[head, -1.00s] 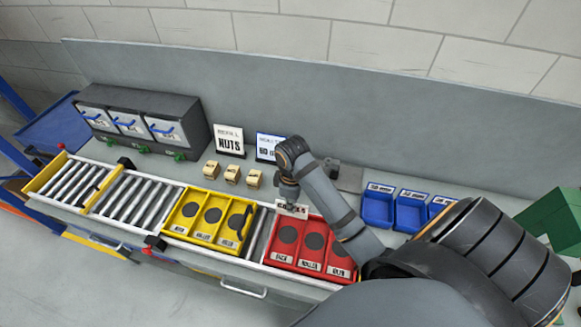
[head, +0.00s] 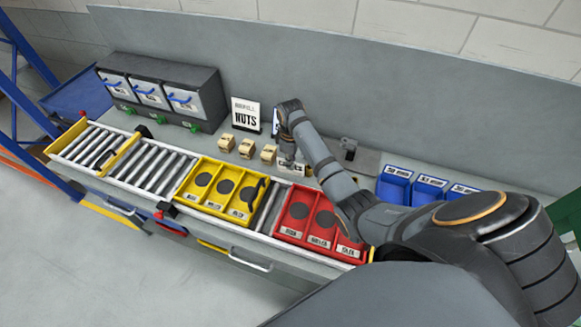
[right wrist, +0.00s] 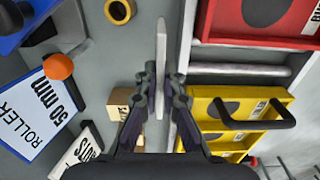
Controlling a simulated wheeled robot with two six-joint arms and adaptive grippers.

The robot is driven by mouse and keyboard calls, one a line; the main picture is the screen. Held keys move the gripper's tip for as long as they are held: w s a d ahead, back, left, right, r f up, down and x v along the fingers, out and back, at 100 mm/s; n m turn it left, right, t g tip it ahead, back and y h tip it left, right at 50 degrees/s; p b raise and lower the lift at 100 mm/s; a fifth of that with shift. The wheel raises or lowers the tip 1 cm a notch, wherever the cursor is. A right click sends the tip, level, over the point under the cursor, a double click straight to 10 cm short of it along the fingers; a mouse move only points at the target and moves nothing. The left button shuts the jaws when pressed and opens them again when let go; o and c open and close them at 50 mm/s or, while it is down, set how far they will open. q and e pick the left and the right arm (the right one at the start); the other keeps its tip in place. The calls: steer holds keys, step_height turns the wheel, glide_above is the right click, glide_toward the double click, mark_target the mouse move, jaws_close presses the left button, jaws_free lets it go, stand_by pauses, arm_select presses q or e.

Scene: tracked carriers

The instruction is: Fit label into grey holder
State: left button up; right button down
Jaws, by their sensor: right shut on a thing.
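My right gripper (head: 287,160) is shut on a white label (head: 291,168), behind the conveyor and beside the small tan boxes. In the right wrist view the label (right wrist: 160,65) is a thin white plate seen edge-on between the fingers (right wrist: 160,90); its print shows only in the head view, too small to read. A small dark grey block (head: 348,147) stands at the back of the bench, right of the gripper; I cannot tell whether it is the grey holder. My left gripper is not in view.
A yellow tray (head: 195,208) and a red tray (head: 285,234) sit on the roller conveyor. Small tan boxes (head: 268,153) and a NUTS sign (head: 244,114) stand behind. A dark drawer cabinet (head: 213,98) is at left, blue bins (head: 394,187) at right.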

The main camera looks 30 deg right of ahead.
steer(key=shift+w+f, duration=0.2)
steer(key=shift+f, duration=0.1)
steer(key=f, duration=0.3)
steer(key=shift+w+d, duration=0.1)
steer(key=shift+w, duration=0.1)
steer(key=shift+f, duration=0.25)
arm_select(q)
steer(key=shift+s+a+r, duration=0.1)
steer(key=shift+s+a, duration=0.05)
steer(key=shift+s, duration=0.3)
arm_select(e)
steer(key=shift+f, duration=0.1)
steer(key=c, duration=1.6)
jaws_free()
steer(key=shift+c, duration=0.2)
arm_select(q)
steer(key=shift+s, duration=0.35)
arm_select(e)
steer(key=shift+o, duration=0.7)
